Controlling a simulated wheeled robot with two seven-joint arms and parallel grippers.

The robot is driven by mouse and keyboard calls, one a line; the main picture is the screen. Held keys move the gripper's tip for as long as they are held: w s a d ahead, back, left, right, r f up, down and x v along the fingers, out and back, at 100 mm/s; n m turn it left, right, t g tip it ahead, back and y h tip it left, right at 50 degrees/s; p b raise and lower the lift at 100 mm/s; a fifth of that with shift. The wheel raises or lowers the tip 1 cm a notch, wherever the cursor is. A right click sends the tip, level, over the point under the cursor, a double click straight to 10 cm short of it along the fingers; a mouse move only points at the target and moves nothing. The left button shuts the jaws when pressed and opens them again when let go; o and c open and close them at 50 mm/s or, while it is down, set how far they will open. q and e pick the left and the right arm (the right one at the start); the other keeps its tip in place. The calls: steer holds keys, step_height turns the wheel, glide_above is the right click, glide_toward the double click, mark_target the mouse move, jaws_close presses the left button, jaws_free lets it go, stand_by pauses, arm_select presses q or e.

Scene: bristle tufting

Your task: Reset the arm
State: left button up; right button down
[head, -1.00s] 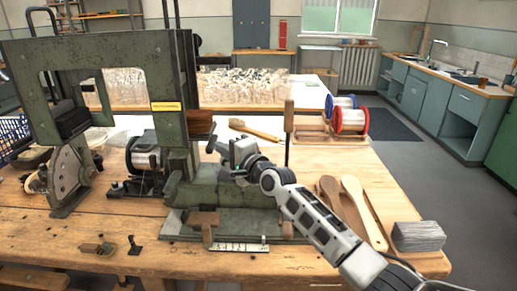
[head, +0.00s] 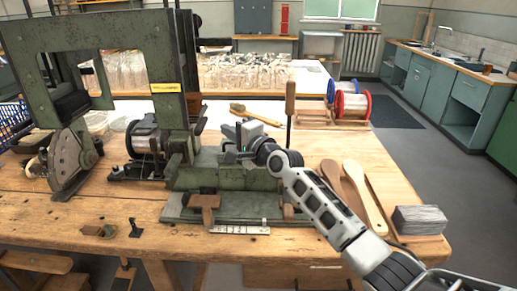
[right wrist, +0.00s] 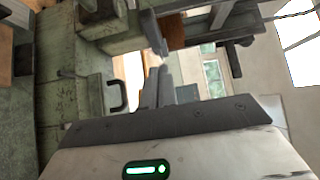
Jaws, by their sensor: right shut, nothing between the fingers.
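My right arm reaches in from the lower right in the head view. Its right gripper (head: 234,136) is in front of the green tufting machine (head: 228,178), near its column and above its base. In the right wrist view the gripper fingers (right wrist: 158,62) are shut with nothing held between them. Whether the gripper touches the machine cannot be told. The part of the machine behind the gripper and forearm is hidden. My left gripper is not in view.
Wooden brush backs (head: 364,196) and a grey block (head: 419,219) lie on the bench (head: 120,214) at right. Red and blue spools (head: 351,105) and a brush (head: 255,115) lie behind the arm. A wooden post (head: 290,110) stands close by. Open floor is at right.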

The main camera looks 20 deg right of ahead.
steer(key=v, duration=0.9)
steer(key=s+f+n+g, duration=0.1)
steer(key=s+f+n, duration=0.1)
steer(key=f, duration=0.3)
steer(key=s+a+f+n+h, duration=0.1)
steer(key=s+f, duration=0.3)
steer(key=f, duration=0.1)
steer(key=s+a+f+n+g, duration=0.1)
steer(key=s+f+n, duration=0.1)
steer(key=s+f, duration=0.2)
steer(key=shift+s+a+f+n+g+h, duration=0.1)
steer(key=shift+f+n+g+h, duration=0.2)
steer(key=shift+f, duration=0.3)
steer(key=s+f+n+g+h, duration=0.1)
steer(key=s+f+n, duration=0.4)
steer(key=s, duration=0.5)
steer(key=s+a+f+n+g+h, duration=0.1)
steer(key=s+f+n, duration=0.4)
steer(key=s, duration=0.5)
step_height(320, 180, down, 2)
steer(key=shift+s+f+g, duration=0.1)
steer(key=shift+s+g, duration=0.15)
steer(key=shift+g, duration=0.65)
